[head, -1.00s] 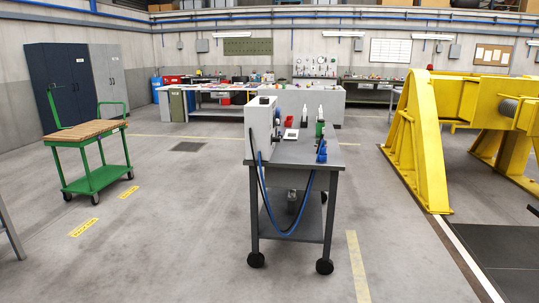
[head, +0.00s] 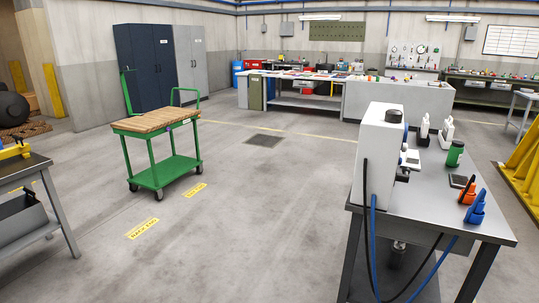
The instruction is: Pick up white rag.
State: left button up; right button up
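I cannot make out a white rag for certain in the head view. A small white flat item (head: 411,159) lies on the grey cart (head: 430,212) at the right, beside the white machine, and I cannot tell whether it is cloth. The far workbench (head: 300,75) holds several small items too small to identify. Neither of my grippers is in view.
The grey cart at the right carries a white machine (head: 378,150), white bottles (head: 446,133), a green container (head: 455,153) and blue and orange tools (head: 473,206). A green trolley (head: 165,172) stands left of centre. A grey table (head: 25,168) is at the left edge. The middle floor is clear.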

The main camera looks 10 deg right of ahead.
aim_at(412, 157)
jog(key=i+j, duration=0.15)
jog(key=i, duration=0.55)
jog(key=i+j, duration=0.15)
jog(key=i, duration=0.6)
jog(key=i+j, duration=0.1)
jog(key=i, duration=0.6)
jog(key=i+j, duration=0.15)
jog(key=i, duration=0.55)
jog(key=i+l+z, duration=0.2)
jog(key=i+z, duration=0.2)
jog(key=i+l+z, duration=0.1)
jog(key=i+z, duration=0.2)
jog(key=z, duration=0.15)
jog(key=i+z, duration=0.4)
jog(key=i+j+z, duration=0.25)
jog(key=z, duration=0.2)
jog(key=i+j+z, duration=0.4)
jog(key=l, duration=0.1)
